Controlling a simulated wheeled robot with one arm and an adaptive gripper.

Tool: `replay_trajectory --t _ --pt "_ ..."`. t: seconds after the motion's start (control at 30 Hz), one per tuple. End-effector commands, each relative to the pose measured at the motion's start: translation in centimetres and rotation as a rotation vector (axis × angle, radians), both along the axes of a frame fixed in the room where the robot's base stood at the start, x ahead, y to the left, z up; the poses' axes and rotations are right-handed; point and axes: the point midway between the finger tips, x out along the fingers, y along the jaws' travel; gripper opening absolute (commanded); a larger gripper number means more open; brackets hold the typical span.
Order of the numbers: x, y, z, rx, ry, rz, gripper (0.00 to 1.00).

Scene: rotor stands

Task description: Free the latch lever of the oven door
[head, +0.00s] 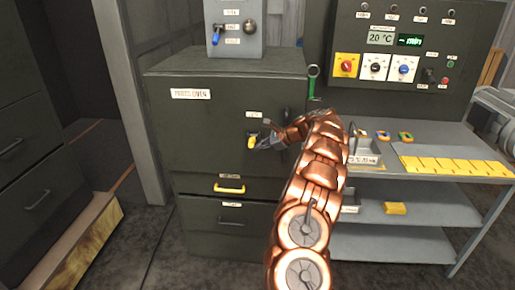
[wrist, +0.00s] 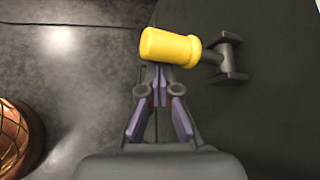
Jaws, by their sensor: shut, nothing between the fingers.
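The oven (head: 160,125) is a dark green cabinet with a white name label on its front. The latch lever has a yellow grip (head: 251,142) and sits on the right part of the oven front, below a small label. In the wrist view the yellow grip (wrist: 170,47) lies just beyond my fingertips, with its dark shaft and bracket to its right. My gripper (head: 262,145) is at the lever, and in the wrist view its fingertips (wrist: 160,75) are together and empty, right against or very close to the grip. I cannot tell whether they touch it.
A grey switch box (head: 234,30) stands on top. A green-handled tool (head: 312,82) hangs right of the oven.

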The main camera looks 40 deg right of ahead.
Motion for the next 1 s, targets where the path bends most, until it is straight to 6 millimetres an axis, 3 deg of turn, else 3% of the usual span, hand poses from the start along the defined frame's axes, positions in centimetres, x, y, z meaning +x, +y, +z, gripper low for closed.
replay_trajectory --t 0.3,1.0 --pt "0.1 0.0 2.2 -0.001 -0.001 0.001 0.00" --pt "0.3 -0.4 4.0 -0.003 -0.012 -0.004 0.00"
